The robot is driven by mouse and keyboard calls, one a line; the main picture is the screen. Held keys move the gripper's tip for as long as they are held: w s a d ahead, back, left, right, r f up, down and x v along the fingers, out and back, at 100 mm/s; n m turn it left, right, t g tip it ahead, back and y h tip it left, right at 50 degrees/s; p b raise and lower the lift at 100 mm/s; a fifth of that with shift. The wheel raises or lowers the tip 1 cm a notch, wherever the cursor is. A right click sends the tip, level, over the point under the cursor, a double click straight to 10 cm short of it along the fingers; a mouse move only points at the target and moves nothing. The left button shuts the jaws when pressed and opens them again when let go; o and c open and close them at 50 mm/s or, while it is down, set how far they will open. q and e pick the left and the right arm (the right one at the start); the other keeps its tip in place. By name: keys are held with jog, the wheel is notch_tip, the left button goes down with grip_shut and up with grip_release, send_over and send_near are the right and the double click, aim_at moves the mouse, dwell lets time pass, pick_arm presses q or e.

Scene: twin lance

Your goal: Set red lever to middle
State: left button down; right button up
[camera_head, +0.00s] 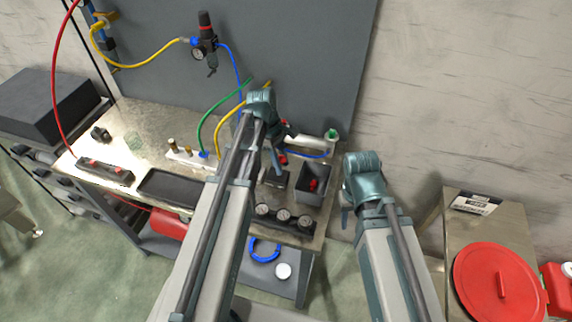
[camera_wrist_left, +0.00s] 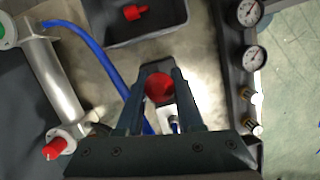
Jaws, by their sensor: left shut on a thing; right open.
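The red lever's round knob (camera_wrist_left: 159,87) sits between the fingers of my left gripper (camera_wrist_left: 160,92) in the left wrist view. The fingers are shut on the knob from both sides. In the head view, my left gripper (camera_head: 279,148) points down over the workbench, with a bit of red just below it. The lever's shaft and most of its base are hidden under the knob and gripper, so I cannot tell which position it is in. My right gripper (camera_head: 346,212) is open and empty, off the right edge of the bench.
A dark bin (camera_head: 313,196) holding a red part stands right of the lever. A silver cylinder (camera_wrist_left: 55,75) with a blue hose (camera_wrist_left: 95,52) lies beside it. A gauge panel (camera_head: 285,218) is along the front edge. A black tray (camera_head: 170,188) lies left.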

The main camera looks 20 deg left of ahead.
pick_arm(q)
jog(key=shift+a+h+b, duration=0.45)
jog(key=shift+a+h, duration=0.25)
jog(key=shift+h, duration=0.3)
jog(key=c, duration=0.5)
grip_release()
jog(key=shift+c, duration=0.2)
jog(key=shift+r, duration=0.15)
jog(key=p+v, duration=1.2)
jog(key=v, duration=0.1)
jog(key=shift+a+r+p, duration=0.15)
jog(key=shift+r+p, duration=0.1)
jog(key=shift+p, duration=0.1)
jog(key=shift+w, duration=0.15)
